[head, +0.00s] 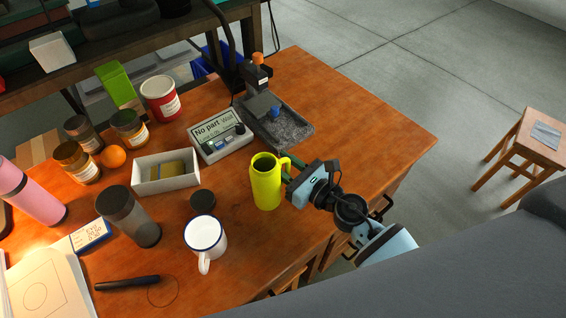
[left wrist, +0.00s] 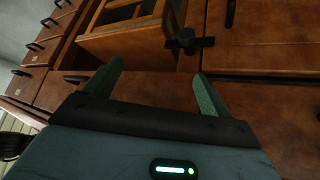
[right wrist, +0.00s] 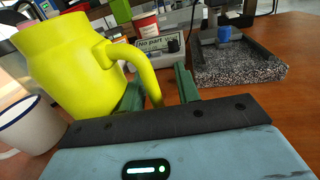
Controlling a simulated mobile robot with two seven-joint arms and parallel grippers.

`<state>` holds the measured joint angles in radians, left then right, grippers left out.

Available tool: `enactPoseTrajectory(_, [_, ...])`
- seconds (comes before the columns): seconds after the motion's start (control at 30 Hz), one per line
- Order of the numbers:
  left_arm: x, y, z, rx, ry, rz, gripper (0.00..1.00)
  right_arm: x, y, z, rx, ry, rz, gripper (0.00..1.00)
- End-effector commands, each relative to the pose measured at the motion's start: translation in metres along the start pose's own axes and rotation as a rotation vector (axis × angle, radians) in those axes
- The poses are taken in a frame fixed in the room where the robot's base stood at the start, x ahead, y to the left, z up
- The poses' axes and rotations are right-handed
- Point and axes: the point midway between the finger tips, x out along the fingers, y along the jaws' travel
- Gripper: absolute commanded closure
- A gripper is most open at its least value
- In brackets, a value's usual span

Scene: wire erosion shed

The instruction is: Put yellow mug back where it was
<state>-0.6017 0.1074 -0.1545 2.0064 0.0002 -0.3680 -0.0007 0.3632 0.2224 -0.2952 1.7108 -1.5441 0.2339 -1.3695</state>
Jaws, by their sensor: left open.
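The yellow mug (head: 266,184) is upright at the table's right front part in the head view. It fills the upper left of the right wrist view (right wrist: 70,65). My right gripper (head: 291,177) is at the mug's handle side. Its fingers (right wrist: 158,92) are close together with the handle between them. I cannot tell whether the mug's base touches the table. My left gripper (left wrist: 152,85) is open and empty, facing wooden drawer fronts below the tabletop; it is not in the head view.
A white enamel mug (head: 205,240) and a dark round lid (head: 202,201) are left of the yellow mug. A "No part" display (head: 221,136) and a stand with a granite base (head: 278,128) are behind. A thin circle (head: 163,291) marks the front left tabletop. The right tabletop is clear.

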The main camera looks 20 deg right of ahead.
Motion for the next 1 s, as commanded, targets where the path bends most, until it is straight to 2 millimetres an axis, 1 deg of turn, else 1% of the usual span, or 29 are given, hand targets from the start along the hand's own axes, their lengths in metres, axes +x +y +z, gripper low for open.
enactPoseTrajectory(0.1, [-0.001, 0.0, 0.0, 0.0, 0.0, 0.0, 0.17, 0.0, 0.0, 0.001, 0.0, 0.0, 0.0, 0.68])
enactPoseTrajectory(0.2, [-0.003, 0.0, -0.005, 0.002, 0.008, -0.001, 0.17, 0.0, 0.0, 0.006, -0.001, -0.002, 0.0, 0.68])
enactPoseTrajectory(0.27, [-0.001, 0.0, -0.002, 0.001, 0.003, 0.0, 0.17, -0.008, 0.0, 0.003, -0.001, 0.001, -0.001, 0.68])
enactPoseTrajectory(0.37, [0.0, 0.0, 0.001, 0.0, -0.001, 0.0, 0.17, -0.025, 0.0, 0.0, 0.0, 0.004, 0.0, 0.68])
enactPoseTrajectory(0.5, [0.004, 0.0, 0.007, -0.001, -0.009, 0.001, 0.17, -0.054, 0.0, -0.001, 0.001, 0.006, 0.0, 0.68])
enactPoseTrajectory(0.7, [0.012, -0.001, 0.015, -0.001, -0.019, 0.002, 0.17, -0.092, 0.001, -0.001, 0.002, 0.006, 0.001, 0.68])
enactPoseTrajectory(0.83, [0.016, 0.0, 0.019, -0.002, -0.025, 0.003, 0.17, -0.108, 0.0, -0.001, 0.002, 0.005, 0.0, 0.68])
enactPoseTrajectory(1.0, [0.018, 0.0, 0.022, -0.003, -0.029, 0.004, 0.17, -0.119, 0.0, 0.002, 0.001, 0.002, 0.0, 0.68])
